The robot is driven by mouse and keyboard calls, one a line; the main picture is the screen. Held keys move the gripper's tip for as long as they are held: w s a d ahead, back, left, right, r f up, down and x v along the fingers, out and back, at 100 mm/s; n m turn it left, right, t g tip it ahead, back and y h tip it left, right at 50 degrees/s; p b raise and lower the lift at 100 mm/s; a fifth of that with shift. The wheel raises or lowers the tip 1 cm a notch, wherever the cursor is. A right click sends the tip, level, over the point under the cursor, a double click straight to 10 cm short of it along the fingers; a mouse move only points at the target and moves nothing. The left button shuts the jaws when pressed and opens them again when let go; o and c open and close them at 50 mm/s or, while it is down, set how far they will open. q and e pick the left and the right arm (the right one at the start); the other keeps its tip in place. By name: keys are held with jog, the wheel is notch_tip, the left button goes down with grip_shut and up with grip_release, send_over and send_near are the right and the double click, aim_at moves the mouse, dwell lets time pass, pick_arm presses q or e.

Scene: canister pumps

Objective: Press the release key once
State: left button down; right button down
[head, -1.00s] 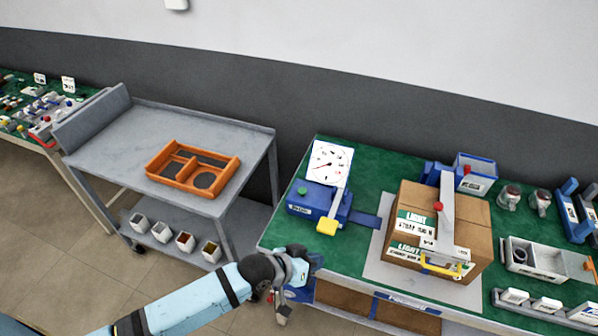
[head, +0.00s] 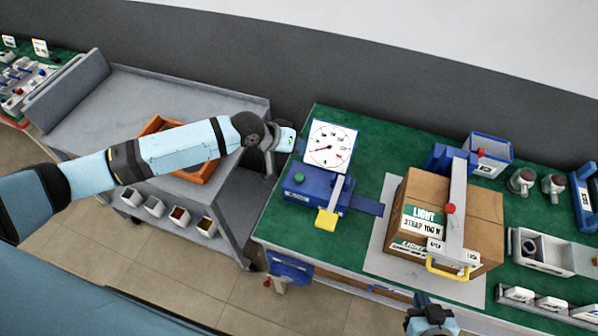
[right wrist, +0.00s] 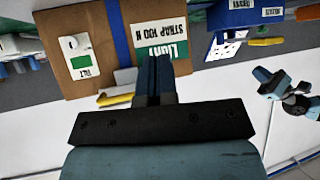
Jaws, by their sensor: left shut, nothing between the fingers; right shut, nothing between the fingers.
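A blue device (head: 317,192) on the green bench has a small green button (head: 298,178) on top and a yellow-ended lever (head: 327,218). Its label is too small to read, and I cannot tell which part is the release key. A white dial (head: 329,147) stands behind it. My left gripper (head: 269,178) is shut and empty, left of the blue device and apart from it. My right gripper (head: 423,298) is shut and empty at the bench's front edge. In the right wrist view its closed fingers (right wrist: 153,80) show before the strapped cardboard box (right wrist: 85,45).
The cardboard box (head: 419,216) sits under a grey arm (head: 456,205) with a red knob (head: 450,208) and yellow handle (head: 447,271). A grey cart (head: 90,100) with an orange tray (head: 158,124) stands left.

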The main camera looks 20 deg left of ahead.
pick_arm(q)
jog(key=b, duration=0.8)
send_over(298, 175)
notch_tip(298, 175, down, 7)
jog(key=shift+s+f, duration=0.1)
jog(key=shift+f, duration=0.75)
dwell(1.0)
jog(key=shift+f, duration=0.15)
